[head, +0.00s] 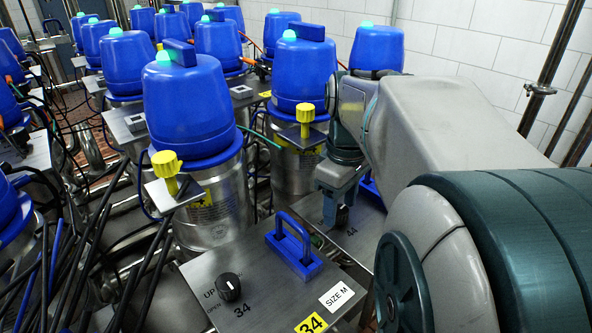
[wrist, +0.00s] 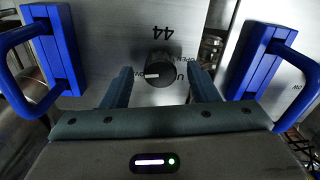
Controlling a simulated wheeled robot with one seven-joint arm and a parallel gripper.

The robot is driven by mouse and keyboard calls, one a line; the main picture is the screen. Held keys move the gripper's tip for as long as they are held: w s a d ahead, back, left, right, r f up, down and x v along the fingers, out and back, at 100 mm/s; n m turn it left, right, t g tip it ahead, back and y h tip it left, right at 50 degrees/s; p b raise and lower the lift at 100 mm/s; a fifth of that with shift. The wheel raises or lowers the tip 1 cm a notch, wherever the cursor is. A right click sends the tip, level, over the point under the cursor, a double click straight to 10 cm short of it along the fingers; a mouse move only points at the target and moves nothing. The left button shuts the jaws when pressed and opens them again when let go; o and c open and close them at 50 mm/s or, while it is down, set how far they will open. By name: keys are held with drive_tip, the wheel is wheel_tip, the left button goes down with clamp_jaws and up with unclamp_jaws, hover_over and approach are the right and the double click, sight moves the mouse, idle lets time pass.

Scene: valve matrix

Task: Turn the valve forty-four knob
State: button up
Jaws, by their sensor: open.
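The valve forty-four knob (wrist: 154,72) is a round black dial with a white pointer mark in the wrist view. It sits on a metal plate (wrist: 120,25) printed with an upside-down 44 and the word OPEN. My gripper (wrist: 160,68) is open, with one finger on either side of the knob. A gap shows between the knob and each finger; I see no contact.
A blue handle (wrist: 55,50) stands left of the knob and another (wrist: 262,62) right of it in the wrist view. The neighbouring plate carries a knob marked 34 (head: 229,287) and a blue handle (head: 293,245). Blue-topped valves (head: 190,105) stand in rows behind.

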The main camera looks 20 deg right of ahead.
drive_tip(key=shift+f, duration=0.3)
drive_tip(key=c, duration=1)
